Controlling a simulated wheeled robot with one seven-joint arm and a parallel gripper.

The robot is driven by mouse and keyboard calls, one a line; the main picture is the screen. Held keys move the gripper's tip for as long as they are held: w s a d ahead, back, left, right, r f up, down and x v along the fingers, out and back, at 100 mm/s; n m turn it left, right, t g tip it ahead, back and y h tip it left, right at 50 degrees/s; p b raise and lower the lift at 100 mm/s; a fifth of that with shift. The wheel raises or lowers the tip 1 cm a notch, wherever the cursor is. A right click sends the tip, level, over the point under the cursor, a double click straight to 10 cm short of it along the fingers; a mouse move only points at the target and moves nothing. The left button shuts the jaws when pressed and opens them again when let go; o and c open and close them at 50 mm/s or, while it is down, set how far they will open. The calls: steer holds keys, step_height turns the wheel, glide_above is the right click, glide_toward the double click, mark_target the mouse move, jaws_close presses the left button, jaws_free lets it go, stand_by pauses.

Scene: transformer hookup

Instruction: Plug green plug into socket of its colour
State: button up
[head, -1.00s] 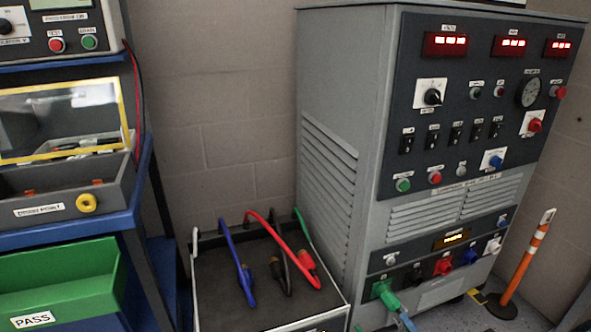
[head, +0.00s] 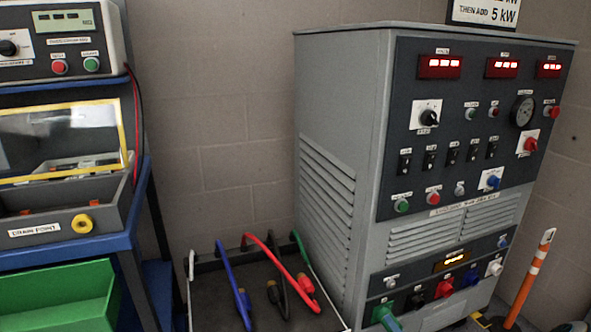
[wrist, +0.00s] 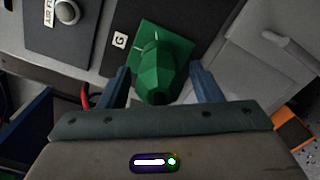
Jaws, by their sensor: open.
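The green plug (wrist: 156,78) stands at the green square socket (wrist: 172,45) marked G, its body meeting the plate; how deep it sits I cannot tell. In the head view the green plug (head: 391,321) shows at the lower left of the cabinet front, cut by the bottom edge, at the green socket (head: 379,309). My gripper (wrist: 158,80) is open, with one blue finger on each side of the plug and gaps beside it. My gripper is not seen in the head view.
A cable bin (head: 212,270) with several leads stands left. An orange post (head: 530,280) stands right.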

steer(key=shift+w+a+r, duration=0.15)
steer(key=shift+w+a, duration=0.05)
steer(key=shift+r, duration=0.1)
steer(key=c, duration=1.1)
steer(key=shift+r+m+p, duration=0.15)
steer(key=shift+m+p, duration=0.65)
steer(key=shift+m, duration=0.3)
steer(key=m+p, duration=0.1)
steer(key=m, duration=0.2)
steer(key=shift+w, duration=0.1)
steer(key=shift+f+m, duration=0.2)
steer(key=shift+m, duration=0.8)
